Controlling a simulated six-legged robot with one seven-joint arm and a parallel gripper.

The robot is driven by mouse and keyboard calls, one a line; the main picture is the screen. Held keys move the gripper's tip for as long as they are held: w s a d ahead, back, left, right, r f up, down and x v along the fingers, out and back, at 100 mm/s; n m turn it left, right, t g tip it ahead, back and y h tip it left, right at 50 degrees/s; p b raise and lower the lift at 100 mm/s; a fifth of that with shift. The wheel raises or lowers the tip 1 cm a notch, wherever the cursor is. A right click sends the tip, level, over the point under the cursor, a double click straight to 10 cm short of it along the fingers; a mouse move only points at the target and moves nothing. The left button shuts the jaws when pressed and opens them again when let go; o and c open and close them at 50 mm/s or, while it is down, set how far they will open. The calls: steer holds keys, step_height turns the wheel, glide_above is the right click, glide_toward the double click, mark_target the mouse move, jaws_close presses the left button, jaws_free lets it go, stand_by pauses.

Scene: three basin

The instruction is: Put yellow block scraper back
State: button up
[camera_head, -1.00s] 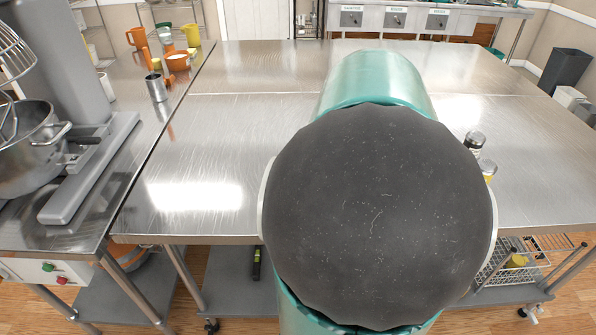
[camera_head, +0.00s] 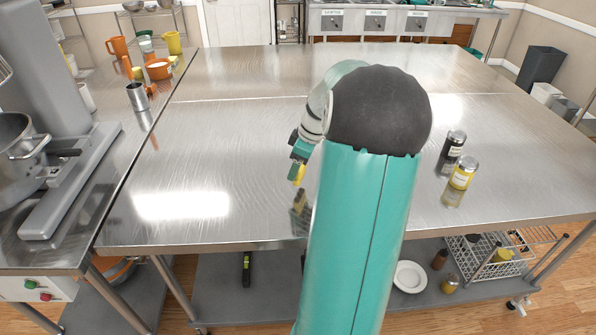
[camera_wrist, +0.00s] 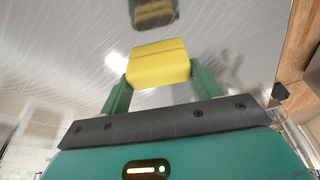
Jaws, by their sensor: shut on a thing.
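The yellow block scraper (camera_wrist: 158,64) is between the two green fingers of my gripper (camera_wrist: 158,88) in the wrist view. My gripper is shut on it. In the head view the yellow block (camera_head: 297,172) shows small at the tip of my gripper (camera_head: 299,165), left of my teal arm. It is held above the steel table (camera_head: 230,150), and its reflection shows on the table top below it. Much of the gripper is hidden by my arm or too small to tell in detail.
A black-labelled jar (camera_head: 451,152) and a yellow-labelled jar (camera_head: 462,175) stand on the table at right. A mixer (camera_head: 60,150) stands on the left counter. A wire rack (camera_head: 497,257) and a white plate (camera_head: 410,276) are on the lower shelf. The table's left half is clear.

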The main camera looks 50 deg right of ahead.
steer(key=shift+f, duration=1.35)
steer(key=shift+f, duration=0.1)
steer(key=o, duration=1)
steer(key=shift+o, duration=0.2)
steer(key=v, duration=1.2)
